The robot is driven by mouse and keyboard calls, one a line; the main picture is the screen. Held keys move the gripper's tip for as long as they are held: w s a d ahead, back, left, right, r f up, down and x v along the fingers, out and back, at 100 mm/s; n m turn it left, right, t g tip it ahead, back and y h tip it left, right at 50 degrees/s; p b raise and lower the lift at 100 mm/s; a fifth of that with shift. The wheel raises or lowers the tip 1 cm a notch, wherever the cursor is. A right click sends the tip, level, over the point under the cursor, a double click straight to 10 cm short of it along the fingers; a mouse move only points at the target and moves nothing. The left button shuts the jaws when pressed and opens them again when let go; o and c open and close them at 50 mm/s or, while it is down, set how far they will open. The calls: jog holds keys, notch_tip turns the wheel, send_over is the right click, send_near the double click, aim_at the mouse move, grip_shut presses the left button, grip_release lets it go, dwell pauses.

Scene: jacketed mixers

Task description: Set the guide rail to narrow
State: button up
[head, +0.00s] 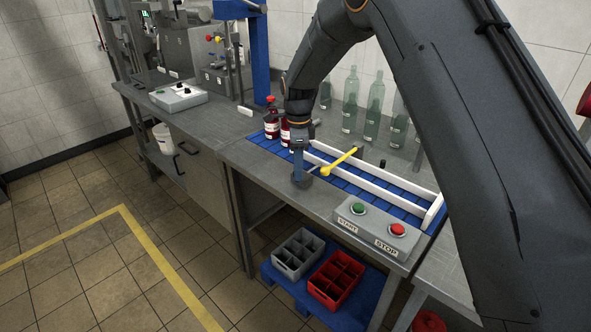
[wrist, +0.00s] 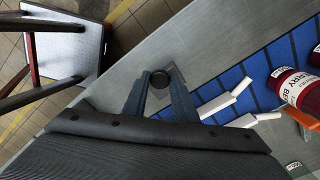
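A yellow lever (head: 341,163) slants across the rails. My gripper (head: 300,181) points down over the bench's front edge, left of the lever. In the wrist view my gripper's two fingers (wrist: 160,84) stand apart. A round black knob (wrist: 160,79) shows between their tips, with a narrow gap visible. Whether they touch it is unclear. White rail ends (wrist: 228,101) lie to the right of the fingers. The knob is largely hidden in the head view.
Red bottles (head: 272,122) stand on the conveyor's left end. Clear bottles (head: 373,108) stand behind it. A start/stop box (head: 375,229) is at the front right. A grey crate (head: 298,254) and a red crate (head: 336,280) are below. The floor at left is free.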

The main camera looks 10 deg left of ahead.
jog(key=o, duration=0.4)
jog(key=shift+w+d, duration=0.25)
jog(key=shift+d, duration=0.05)
jog(key=shift+s+a, duration=0.1)
jog(key=shift+a+r, duration=0.1)
jog(key=shift+r, duration=0.35)
jog(key=shift+r+b, duration=1.05)
jog(key=shift+r, duration=2.45)
